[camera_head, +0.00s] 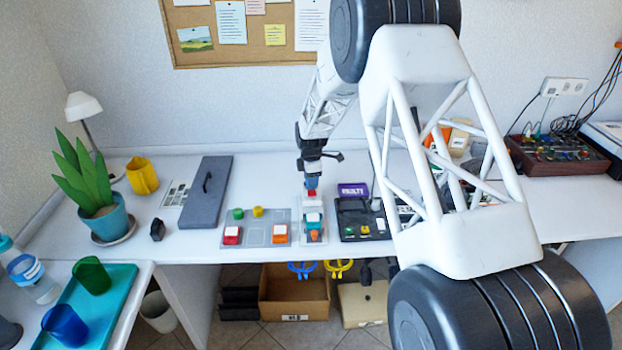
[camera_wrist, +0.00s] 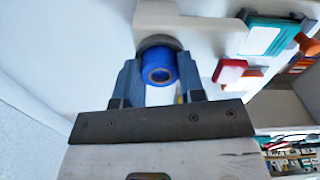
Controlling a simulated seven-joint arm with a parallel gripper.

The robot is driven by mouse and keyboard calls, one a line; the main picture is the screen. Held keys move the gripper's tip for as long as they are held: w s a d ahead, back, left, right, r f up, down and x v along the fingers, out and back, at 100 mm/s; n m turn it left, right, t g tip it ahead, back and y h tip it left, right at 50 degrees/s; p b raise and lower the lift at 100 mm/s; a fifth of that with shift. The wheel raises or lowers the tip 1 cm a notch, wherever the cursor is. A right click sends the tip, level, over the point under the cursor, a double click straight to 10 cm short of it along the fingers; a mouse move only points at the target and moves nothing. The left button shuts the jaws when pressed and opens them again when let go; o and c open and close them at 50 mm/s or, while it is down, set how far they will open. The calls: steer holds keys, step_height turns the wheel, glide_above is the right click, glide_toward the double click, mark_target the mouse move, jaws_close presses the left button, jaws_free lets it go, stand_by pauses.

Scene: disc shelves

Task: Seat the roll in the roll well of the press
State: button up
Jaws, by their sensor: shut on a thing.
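My gripper (camera_head: 312,174) points down over the back end of the pale press (camera_head: 313,238) on the desk. It is shut on the blue roll (camera_head: 311,184). In the wrist view the roll (camera_wrist: 158,57) sits between the two grey fingers of my gripper (camera_wrist: 158,67), its hollow core facing the camera. A dark grey curved edge (camera_wrist: 157,41) shows just behind the roll, against the cream press body (camera_wrist: 185,22). I cannot tell whether the roll touches it or how deep it sits. The press also carries red, teal and orange parts.
A clear tray (camera_head: 265,233) with several coloured blocks lies left of the press. A black device (camera_head: 360,220) and a purple box (camera_head: 352,190) stand close on the right. A grey slab (camera_head: 206,194) lies further left. My arm hides much of the right side.

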steer(key=shift+f, duration=0.3)
steer(key=shift+f, duration=0.15)
steer(key=o, duration=1)
steer(key=shift+s+f, duration=0.1)
steer(key=shift+f, duration=0.05)
steer(key=shift+c, duration=0.2)
steer(key=shift+s+f, duration=0.25)
steer(key=shift+f, duration=0.05)
steer(key=shift+w+r, duration=0.2)
steer(key=shift+r, duration=3.35)
steer(key=shift+w+r, duration=0.15)
steer(key=shift+r, duration=3.35)
